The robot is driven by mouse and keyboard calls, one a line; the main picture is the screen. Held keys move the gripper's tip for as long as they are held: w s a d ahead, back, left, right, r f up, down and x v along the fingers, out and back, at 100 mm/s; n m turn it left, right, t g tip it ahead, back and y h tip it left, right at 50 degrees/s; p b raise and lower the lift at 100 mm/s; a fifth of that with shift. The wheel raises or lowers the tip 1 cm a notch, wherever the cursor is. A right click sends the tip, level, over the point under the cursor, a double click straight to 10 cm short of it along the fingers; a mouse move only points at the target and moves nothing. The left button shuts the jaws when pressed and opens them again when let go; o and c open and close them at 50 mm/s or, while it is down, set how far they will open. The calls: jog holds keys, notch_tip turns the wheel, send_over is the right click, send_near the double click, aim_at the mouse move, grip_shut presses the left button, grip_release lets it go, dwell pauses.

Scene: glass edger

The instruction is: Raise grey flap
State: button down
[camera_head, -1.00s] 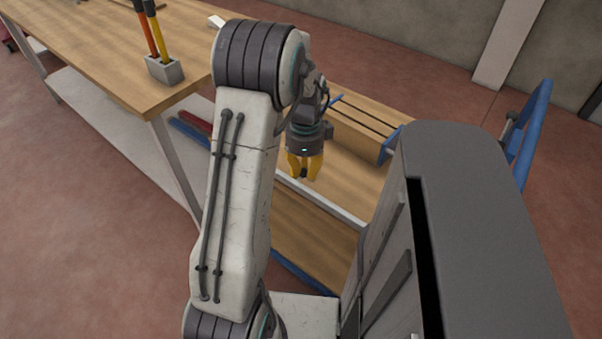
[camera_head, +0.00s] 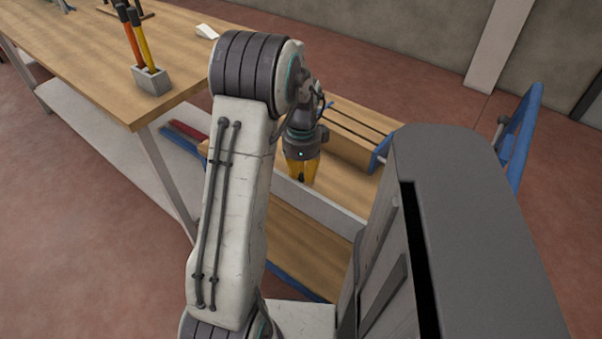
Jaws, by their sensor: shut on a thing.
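The grey flap (camera_head: 328,210) is a long pale grey strip along the near edge of a wooden-topped blue-framed unit, in the middle of the head view. Its broad face shows toward me. My gripper (camera_head: 301,179), with yellow fingers, points down at the flap's upper edge, left of the flap's middle. The fingers are close together and shut on the flap. The fingertips are partly hidden, and my arm hides the flap's left end.
A wooden workbench (camera_head: 75,62) stands at the left, with a grey holder (camera_head: 152,80) of orange and yellow handled tools. A wooden block with dark rods (camera_head: 345,137) lies behind my gripper. A blue frame (camera_head: 520,135) stands at the right. Red floor is open at the left.

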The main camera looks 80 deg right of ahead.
jog(key=shift+a+f+y, duration=0.3)
jog(key=shift+a+f, duration=0.15)
jog(key=shift+f, duration=0.35)
jog(key=c, duration=1)
grip_release()
jog(key=shift+c, duration=0.2)
jog(key=shift+r, duration=0.1)
jog(key=shift+d+r, duration=0.1)
jog(key=shift+r, duration=0.15)
notch_tip(320, 180, up, 13)
jog(key=d, duration=0.1)
jog(key=shift+s+d+f, duration=0.2)
jog(key=shift+s, duration=0.05)
jog(key=shift+c, duration=0.2)
